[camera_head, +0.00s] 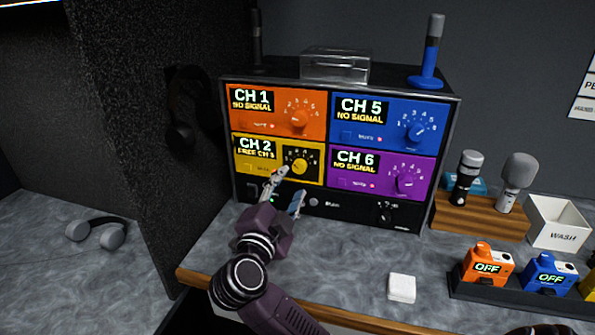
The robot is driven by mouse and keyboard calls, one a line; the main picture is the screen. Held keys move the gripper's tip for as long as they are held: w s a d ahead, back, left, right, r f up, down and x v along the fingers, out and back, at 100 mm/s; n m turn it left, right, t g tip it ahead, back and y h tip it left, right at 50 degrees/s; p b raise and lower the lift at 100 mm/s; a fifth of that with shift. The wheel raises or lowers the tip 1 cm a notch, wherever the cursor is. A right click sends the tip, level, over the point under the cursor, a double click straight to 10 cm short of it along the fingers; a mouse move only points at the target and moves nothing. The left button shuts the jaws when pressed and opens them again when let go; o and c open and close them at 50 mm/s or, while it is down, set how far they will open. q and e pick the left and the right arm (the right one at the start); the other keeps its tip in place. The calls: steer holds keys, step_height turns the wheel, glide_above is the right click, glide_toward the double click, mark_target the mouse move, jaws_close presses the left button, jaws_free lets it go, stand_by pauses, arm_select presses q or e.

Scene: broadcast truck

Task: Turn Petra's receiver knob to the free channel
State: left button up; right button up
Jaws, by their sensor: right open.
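The rack holds a yellow receiver (257,166) at the lower left, and its display reads "CH 2" and "FREE CH 3". Its round yellow knob (299,166) sits on a black numbered dial. The name labels are too small to read, so I cannot tell which receiver is Petra's. Orange (277,92), blue (398,105) and purple (390,182) receivers read "NO SIGNAL" with CH 1, CH 5 and CH 6. My right gripper (288,184) is open and empty, its fingers pointing up at the rack just below the yellow knob. I cannot tell if it touches anything. My left gripper is not in view.
A blue-based microphone (430,58) stands on the rack. To the right are a wooden stand (480,218) with microphones, a white WASH box (562,233) and a tray of OFF packs (510,293). A white block (402,288) lies on the counter. Headphones (97,231) lie left.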

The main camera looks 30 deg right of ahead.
mark_target(299, 168)
steer(key=x, duration=0.7)
steer(key=shift+s, duration=0.1)
jaws_close()
